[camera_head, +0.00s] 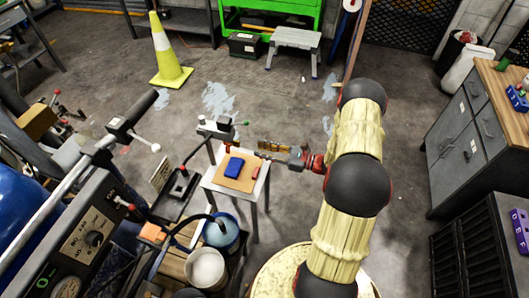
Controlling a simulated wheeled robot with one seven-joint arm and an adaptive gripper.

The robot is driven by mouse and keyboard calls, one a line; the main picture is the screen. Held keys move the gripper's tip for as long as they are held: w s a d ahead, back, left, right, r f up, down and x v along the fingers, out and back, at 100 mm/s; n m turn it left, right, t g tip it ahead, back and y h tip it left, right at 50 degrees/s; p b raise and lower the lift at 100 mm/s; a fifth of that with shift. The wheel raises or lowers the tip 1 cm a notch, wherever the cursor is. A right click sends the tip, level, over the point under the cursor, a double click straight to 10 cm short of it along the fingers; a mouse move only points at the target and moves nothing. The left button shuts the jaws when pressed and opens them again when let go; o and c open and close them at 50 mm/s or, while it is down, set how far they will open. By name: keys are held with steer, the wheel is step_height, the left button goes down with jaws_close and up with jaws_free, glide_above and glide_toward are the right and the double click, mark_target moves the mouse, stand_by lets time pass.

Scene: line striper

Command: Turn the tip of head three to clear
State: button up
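A small spray head (215,128) stands above a small stand. It has a white knob on top, a green-ended lever at its right, and a red piece (228,147) below that may be its tip. I cannot read any head number or the tip's setting. My gripper (262,147) reaches in from the right over the stand, just right of the red piece, with a visible gap. Its fingers are small and seen nearly side on, so I cannot tell whether they are open. The line striper (75,245) fills the left side, with handlebar and control panel.
The small stand (212,188) carries a brown board, a blue block (234,167) and a red item (255,168). Buckets (206,268) stand below it. A cone (165,55) and step stool (294,42) stand behind. A cabinet (460,150) is at right. Floor between is open.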

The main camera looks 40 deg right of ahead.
steer(key=x, duration=0.9)
steer(key=shift+c, duration=1)
jaws_close()
